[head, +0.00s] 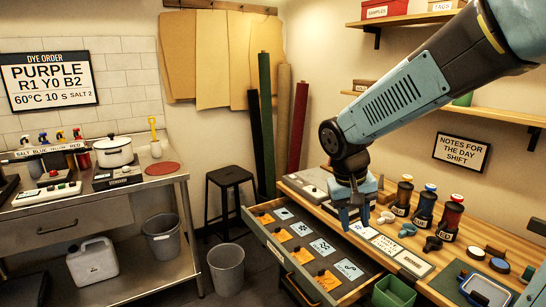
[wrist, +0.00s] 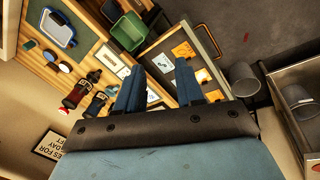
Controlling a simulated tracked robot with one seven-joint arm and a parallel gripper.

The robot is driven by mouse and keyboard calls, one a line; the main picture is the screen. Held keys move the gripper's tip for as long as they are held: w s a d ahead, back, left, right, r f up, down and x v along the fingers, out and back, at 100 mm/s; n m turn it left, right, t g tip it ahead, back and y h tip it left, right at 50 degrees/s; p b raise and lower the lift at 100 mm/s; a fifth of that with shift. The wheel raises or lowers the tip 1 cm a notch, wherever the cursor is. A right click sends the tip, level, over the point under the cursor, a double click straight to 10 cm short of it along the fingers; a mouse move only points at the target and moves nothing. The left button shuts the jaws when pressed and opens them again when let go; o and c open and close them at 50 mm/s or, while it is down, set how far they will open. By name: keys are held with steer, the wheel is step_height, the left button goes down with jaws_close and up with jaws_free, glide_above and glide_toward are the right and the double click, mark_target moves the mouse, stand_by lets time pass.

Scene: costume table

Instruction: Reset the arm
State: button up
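My arm reaches in from the upper right in the head view. My gripper (head: 356,218) points down above the wooden table (head: 410,208), over the back edge of the open drawer (head: 322,248). In the wrist view my gripper (wrist: 158,74) shows two blue fingers spread apart, with nothing held between them. The drawer also shows in the wrist view (wrist: 190,45), beyond the fingertips. It holds several orange pieces and white picture cards in compartments. The exact height of the fingertips above the table is hard to tell.
Several dark bottles with coloured caps (head: 423,209) stand right of my gripper. A green bin (head: 394,292) is at the table's front. A black stool (head: 230,186) and grey bucket (head: 226,268) stand left. The steel counter holds a white pot (head: 114,152). Shelves (head: 490,112) hang behind my arm.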

steer(key=s+d+r+t+y, duration=0.2)
steer(key=s+d+r+t, duration=0.2)
steer(key=s+r, duration=0.5)
steer(key=shift+s+d+t, duration=0.4)
steer(key=shift+s+d, duration=0.2)
steer(key=shift+s, duration=0.6)
steer(key=shift+a, duration=0.1)
stand_by(1.7)
